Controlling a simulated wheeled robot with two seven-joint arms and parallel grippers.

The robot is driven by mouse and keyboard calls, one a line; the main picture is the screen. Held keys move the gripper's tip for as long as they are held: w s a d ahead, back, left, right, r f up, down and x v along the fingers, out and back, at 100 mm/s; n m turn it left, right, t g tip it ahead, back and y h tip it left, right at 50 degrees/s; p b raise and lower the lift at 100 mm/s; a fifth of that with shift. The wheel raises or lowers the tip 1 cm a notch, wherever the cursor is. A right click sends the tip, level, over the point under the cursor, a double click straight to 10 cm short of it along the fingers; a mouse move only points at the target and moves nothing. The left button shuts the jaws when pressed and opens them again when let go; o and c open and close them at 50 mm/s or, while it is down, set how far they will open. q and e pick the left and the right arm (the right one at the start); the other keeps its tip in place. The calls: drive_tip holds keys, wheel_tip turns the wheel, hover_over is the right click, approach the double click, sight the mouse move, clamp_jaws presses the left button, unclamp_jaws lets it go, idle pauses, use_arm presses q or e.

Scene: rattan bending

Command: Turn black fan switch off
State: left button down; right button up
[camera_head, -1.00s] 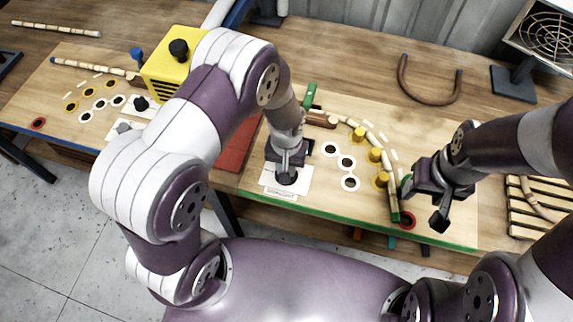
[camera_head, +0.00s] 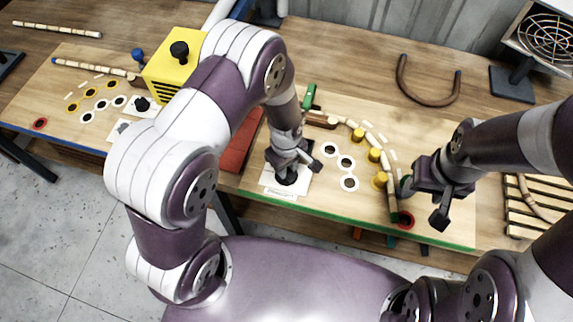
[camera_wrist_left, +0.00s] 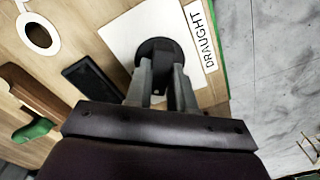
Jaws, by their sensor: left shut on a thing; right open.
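A black knob (camera_head: 286,179) stands on a white plate (camera_head: 303,186) near the front edge of the workbench. In the left wrist view the knob (camera_wrist_left: 158,47) is round, and the white plate (camera_wrist_left: 122,38) reads "DRAUGHT". My left gripper (camera_head: 285,167) is over the plate, shut on the knob; in the left wrist view its fingers (camera_wrist_left: 162,85) lie on both sides of the knob's grip. My right gripper (camera_head: 422,204) is open and empty, above the right part of the board by the yellow pegs. A fan-like unit with a round wire grille (camera_head: 551,32) stands at the back right.
A yellow box (camera_head: 171,77) with a black knob stands left of my left arm. Several yellow pegs (camera_head: 379,179) line a curved rattan strip near my right gripper. A bent brown rod (camera_head: 428,98) lies behind. A wooden slatted rack (camera_head: 525,207) is at the right.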

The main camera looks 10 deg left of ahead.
use_arm(q)
drive_tip(key=n, duration=0.3)
drive_tip(key=shift+w+r+n, duration=0.1)
drive_tip(key=shift+n, duration=2)
drive_tip(key=c, duration=1)
unclamp_jaws()
drive_tip(key=shift+o, duration=0.2)
wheel_tip(320, 180, up, 13)
drive_tip(key=b, duration=0.1)
